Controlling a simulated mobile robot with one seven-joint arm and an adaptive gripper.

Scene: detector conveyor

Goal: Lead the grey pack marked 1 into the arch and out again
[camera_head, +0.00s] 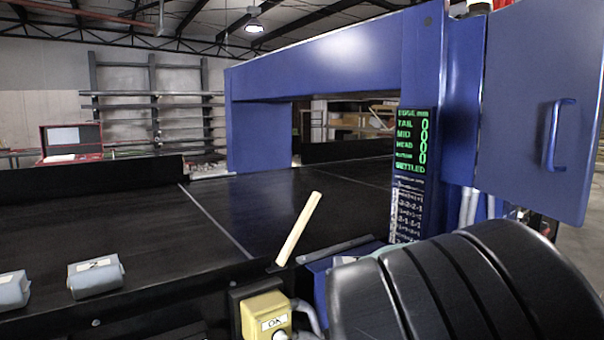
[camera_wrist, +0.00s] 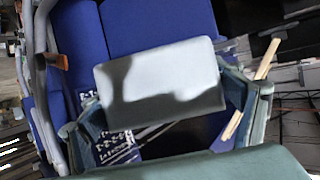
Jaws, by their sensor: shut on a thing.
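A grey pack (camera_wrist: 160,80) sits between the two fingers of my gripper (camera_wrist: 163,103) in the wrist view. My gripper is shut on it; no number shows on its visible face. The blue arch (camera_head: 330,65) spans the black conveyor belt (camera_head: 110,215). Two other grey packs lie on the belt at the lower left: one (camera_head: 95,277) with a dark mark I cannot read surely, and one (camera_head: 12,290) cut by the frame edge.
A pale wooden stick (camera_head: 299,228) leans up at the belt's near edge, and shows in the wrist view (camera_wrist: 268,58). A display (camera_head: 410,150) on the arch post reads zeros and SETTLED. A yellow OK box (camera_head: 265,315) stands in front. The belt before the arch is clear.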

